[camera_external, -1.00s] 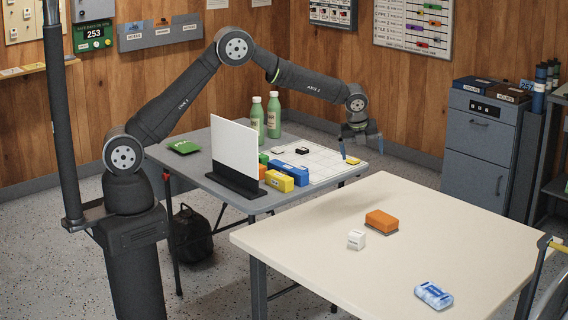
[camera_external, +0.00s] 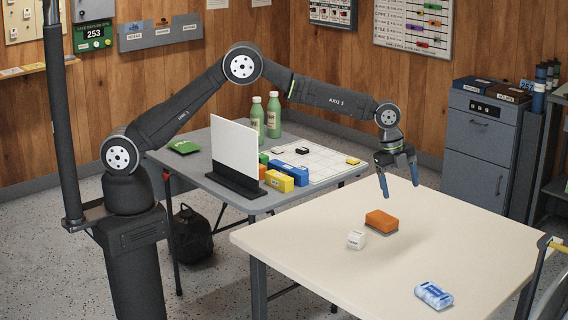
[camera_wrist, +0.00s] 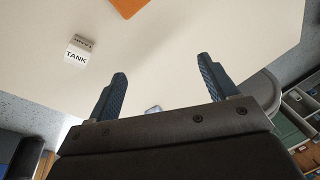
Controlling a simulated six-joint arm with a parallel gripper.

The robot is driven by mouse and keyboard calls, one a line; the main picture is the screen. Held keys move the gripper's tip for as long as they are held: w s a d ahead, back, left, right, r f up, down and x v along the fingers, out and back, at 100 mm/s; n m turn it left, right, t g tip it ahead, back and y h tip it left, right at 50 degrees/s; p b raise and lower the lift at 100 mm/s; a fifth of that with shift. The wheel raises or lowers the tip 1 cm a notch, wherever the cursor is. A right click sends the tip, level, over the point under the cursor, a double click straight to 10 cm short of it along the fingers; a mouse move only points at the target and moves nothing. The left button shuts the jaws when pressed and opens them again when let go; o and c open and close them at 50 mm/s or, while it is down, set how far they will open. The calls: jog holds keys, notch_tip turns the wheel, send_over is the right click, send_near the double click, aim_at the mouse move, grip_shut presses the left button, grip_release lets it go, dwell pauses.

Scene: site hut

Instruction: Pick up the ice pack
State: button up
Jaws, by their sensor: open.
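The ice pack (camera_external: 434,295) is a blue-and-white pack lying flat near the front right of the cream table (camera_external: 310,240). My gripper (camera_external: 400,189) is open and empty above the table's far part, well behind and above the pack, fingers pointing down. In the wrist view my gripper (camera_wrist: 162,68) shows two blue fingers spread apart with nothing between the tips. A small bluish-grey patch shows low between the fingers there; I cannot tell what it is.
An orange block (camera_external: 381,221) on a dark base and a white cube (camera_external: 356,239) stand mid-table. The cube (camera_wrist: 77,51) reads "TANK" in the wrist view. The grey table (camera_external: 215,190) behind holds a white panel (camera_external: 234,150), bottles and small boxes. The table around the ice pack is clear.

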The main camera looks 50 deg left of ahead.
jog(key=s+d+r+n+g+h, duration=0.1)
jog(key=s+d+n+g+h, duration=0.15)
jog(key=s+d, duration=1.2)
send_near(429, 291)
jog(key=shift+y, duration=0.25)
jog(key=w+a+f, duration=0.2)
jog(key=shift+w+a+f, duration=0.1)
jog(key=shift+w+f, duration=0.2)
jog(key=shift+w, duration=0.05)
jog(key=shift+s+x, duration=0.15)
jog(key=shift+x, duration=1.25)
jog(key=shift+s+x, duration=0.2)
jog(key=shift+x, duration=1.25)
jog(key=shift+a, duration=0.1)
jog(key=c, duration=1)
jog(key=shift+c, duration=0.7)
jog(key=shift+r, duration=0.15)
